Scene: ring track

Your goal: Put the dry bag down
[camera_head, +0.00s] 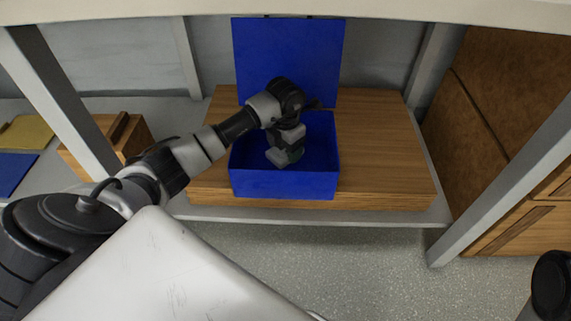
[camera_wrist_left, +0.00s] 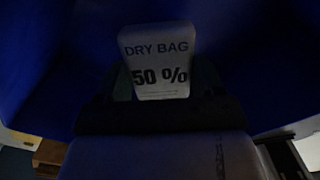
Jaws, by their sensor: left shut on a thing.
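The dry bag (camera_wrist_left: 160,45) is a pale packet printed "DRY BAG" and "50 %" in the left wrist view. My left gripper (camera_head: 288,157) is shut on it, with a dark finger on each side of the bag. The gripper points down inside an open blue box (camera_head: 284,184). In the head view the bag cannot be made out under the gripper. I cannot tell whether the bag touches the box floor. My right gripper is not in view.
The box's blue lid (camera_head: 288,55) stands upright at the back. The box rests on a wooden board (camera_head: 385,160) on a grey shelf (camera_head: 330,217) between slanted posts. A wooden block (camera_head: 133,135) and yellow (camera_head: 27,133) and blue (camera_head: 14,172) pieces lie at left.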

